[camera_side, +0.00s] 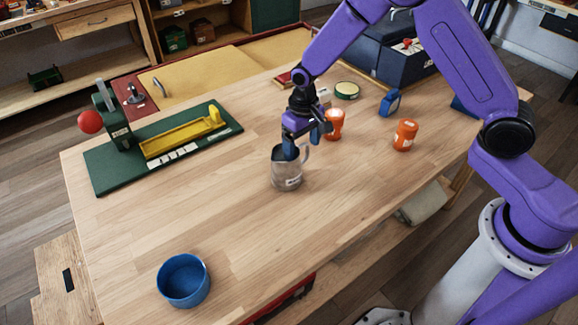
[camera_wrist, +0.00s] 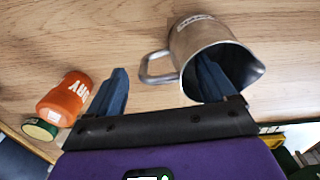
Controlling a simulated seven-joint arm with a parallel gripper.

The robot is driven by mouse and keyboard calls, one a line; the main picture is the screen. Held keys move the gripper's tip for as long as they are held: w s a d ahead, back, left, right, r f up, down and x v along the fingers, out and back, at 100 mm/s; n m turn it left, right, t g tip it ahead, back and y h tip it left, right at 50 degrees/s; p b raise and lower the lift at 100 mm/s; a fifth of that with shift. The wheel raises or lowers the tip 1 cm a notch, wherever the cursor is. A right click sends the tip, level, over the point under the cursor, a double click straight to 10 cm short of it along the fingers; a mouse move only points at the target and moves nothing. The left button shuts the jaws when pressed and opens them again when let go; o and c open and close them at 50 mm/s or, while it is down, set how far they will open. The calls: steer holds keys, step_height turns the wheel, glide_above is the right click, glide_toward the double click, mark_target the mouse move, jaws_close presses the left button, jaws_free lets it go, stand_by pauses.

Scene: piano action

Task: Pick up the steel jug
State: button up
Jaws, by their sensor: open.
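The steel jug (camera_side: 287,178) stands upright on the wooden table, near its middle, with its handle toward the right. In the wrist view the jug (camera_wrist: 205,40) is at upper right, its mouth facing the camera and its handle reaching left. My gripper (camera_side: 304,146) is open and points down over the jug's rim. In the wrist view the gripper (camera_wrist: 160,82) has one finger overlapping the jug's mouth, seemingly at or inside the opening, and the other finger left of the handle. The jug's handle lies between the two fingers. Nothing is gripped.
An orange container (camera_side: 334,124) stands close behind the jug to the right; a second orange container (camera_side: 405,135) is farther right. A blue clamp-like item (camera_side: 390,102) and round tin (camera_side: 347,90) are behind. A green board (camera_side: 110,179) is left, a blue bowl (camera_side: 183,280) in front.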

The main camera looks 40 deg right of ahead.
steer(key=shift+f, duration=0.7)
steer(key=c, duration=1.5)
steer(key=shift+r, duration=0.1)
steer(key=shift+r, duration=0.15)
